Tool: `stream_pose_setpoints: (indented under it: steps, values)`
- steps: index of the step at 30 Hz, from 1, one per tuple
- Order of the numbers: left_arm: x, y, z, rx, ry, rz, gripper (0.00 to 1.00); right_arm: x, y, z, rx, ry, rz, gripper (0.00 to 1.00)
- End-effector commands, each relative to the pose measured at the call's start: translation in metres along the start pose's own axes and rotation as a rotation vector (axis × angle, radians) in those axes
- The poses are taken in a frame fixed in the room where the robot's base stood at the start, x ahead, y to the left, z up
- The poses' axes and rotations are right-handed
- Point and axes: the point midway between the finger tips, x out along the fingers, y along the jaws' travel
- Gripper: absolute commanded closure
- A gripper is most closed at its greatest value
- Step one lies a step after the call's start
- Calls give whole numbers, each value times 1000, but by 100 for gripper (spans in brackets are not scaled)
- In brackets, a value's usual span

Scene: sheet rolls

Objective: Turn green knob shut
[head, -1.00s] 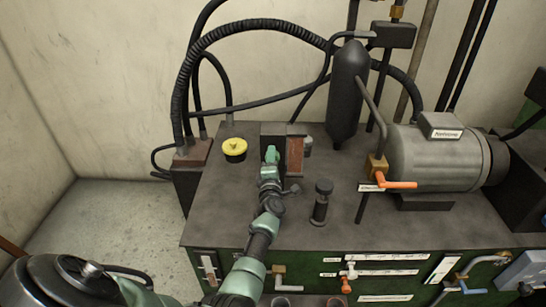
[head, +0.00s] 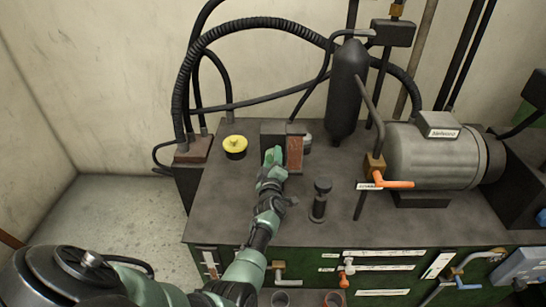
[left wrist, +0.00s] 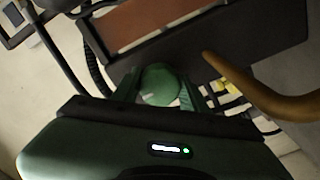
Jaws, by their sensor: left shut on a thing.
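The green knob (left wrist: 161,86) shows in the left wrist view as a round green piece between my left gripper's two fingers. My left gripper (left wrist: 162,92) is shut on it, with a finger at each side. In the head view my left gripper (head: 272,157) is at the dark block with a reddish-brown panel (head: 295,154) on top of the machine. The gripper largely hides the knob there, and its turn angle cannot be told. My right gripper is not in view.
A yellow cap (head: 235,147) is left of the block. A dark post (head: 320,199) stands right of my forearm. Farther right are an orange-handled valve (head: 390,182), a black cylinder (head: 347,92) and a grey motor (head: 435,160). Black hoses (head: 185,75) arch behind.

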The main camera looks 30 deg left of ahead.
Motion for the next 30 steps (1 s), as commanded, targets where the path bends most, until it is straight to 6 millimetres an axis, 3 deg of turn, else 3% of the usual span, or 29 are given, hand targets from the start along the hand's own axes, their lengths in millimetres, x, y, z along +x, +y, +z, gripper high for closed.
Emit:
stream_pose_setpoints:
  steps: [1,19,20,21,22,30]
  values:
    - [4,5,-8,13,16,8,97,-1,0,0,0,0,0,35]
    - [4,6,-9,51,19,11,97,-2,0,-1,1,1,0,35]
    - [4,6,-9,51,19,11,51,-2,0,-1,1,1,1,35]
    - [4,6,-9,51,19,11,40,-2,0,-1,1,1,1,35]
    - [4,6,-9,51,18,10,35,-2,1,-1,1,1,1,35]
    - [2,3,-4,49,8,5,35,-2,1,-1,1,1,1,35]
